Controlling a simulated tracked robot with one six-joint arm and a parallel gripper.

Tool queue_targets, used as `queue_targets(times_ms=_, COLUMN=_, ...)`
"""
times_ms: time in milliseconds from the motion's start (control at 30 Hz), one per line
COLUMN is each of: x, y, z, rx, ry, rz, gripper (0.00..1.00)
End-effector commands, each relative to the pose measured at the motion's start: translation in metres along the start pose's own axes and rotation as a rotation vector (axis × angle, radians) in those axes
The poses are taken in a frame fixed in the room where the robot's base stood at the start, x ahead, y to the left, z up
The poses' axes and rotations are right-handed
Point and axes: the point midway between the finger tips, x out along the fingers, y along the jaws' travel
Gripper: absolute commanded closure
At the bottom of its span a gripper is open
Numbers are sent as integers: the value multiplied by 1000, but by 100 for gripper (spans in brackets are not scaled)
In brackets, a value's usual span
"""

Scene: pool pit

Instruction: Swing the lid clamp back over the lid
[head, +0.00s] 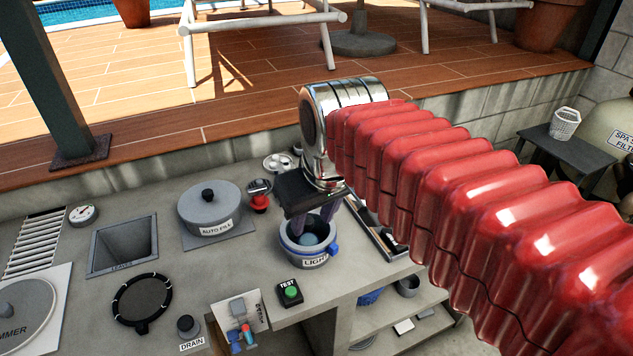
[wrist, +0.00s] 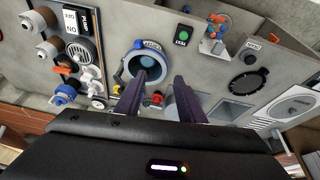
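A round grey housing labelled LIGHT (head: 311,262) stands open on the counter, with a blue ball-like part (head: 309,240) inside. A blue fitting (head: 333,249) sits on its right rim. I cannot tell whether this is the lid clamp. The housing also shows in the wrist view (wrist: 147,53), upper middle. A grey knobbed lid covers the pot labelled AUTO FILL (head: 210,206). A red-based fitting (head: 260,198) stands beside it. My gripper (head: 314,222) points down just over the LIGHT housing; its two dark fingers are apart and empty in the wrist view (wrist: 158,98).
A green TEST button (head: 290,292), a small lever panel (head: 241,322), a black ring (head: 142,302) and a LEAVES opening (head: 124,245) lie on the counter. Valves and an ON/OFF panel (wrist: 82,30) show left in the wrist view. A wooden deck (head: 240,110) rises behind.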

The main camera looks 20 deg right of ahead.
Motion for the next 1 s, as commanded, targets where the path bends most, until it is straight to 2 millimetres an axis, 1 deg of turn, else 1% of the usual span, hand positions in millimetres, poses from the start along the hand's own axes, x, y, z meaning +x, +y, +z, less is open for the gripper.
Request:
queue_targets(times_ms=33, x=-1, y=4, z=-12, rx=-11, ry=-17, rz=0, gripper=65)
queue_targets(times_ms=100, x=-2, y=10, z=-26, rx=-31, ry=-41, rz=0, gripper=65)
queue_targets(times_ms=300, x=-3, y=28, z=-65, rx=-83, ry=-107, rz=-7, gripper=65)
queue_targets(times_ms=467, x=1, y=43, z=-95, rx=-125, ry=-159, rz=-17, gripper=65)
queue_targets(times_ms=700, x=14, y=69, z=-136, rx=-187, ry=-234, rz=-40, gripper=65)
queue_targets(times_ms=1000, x=42, y=103, z=-178, rx=-261, ry=-323, rz=-83, gripper=65)
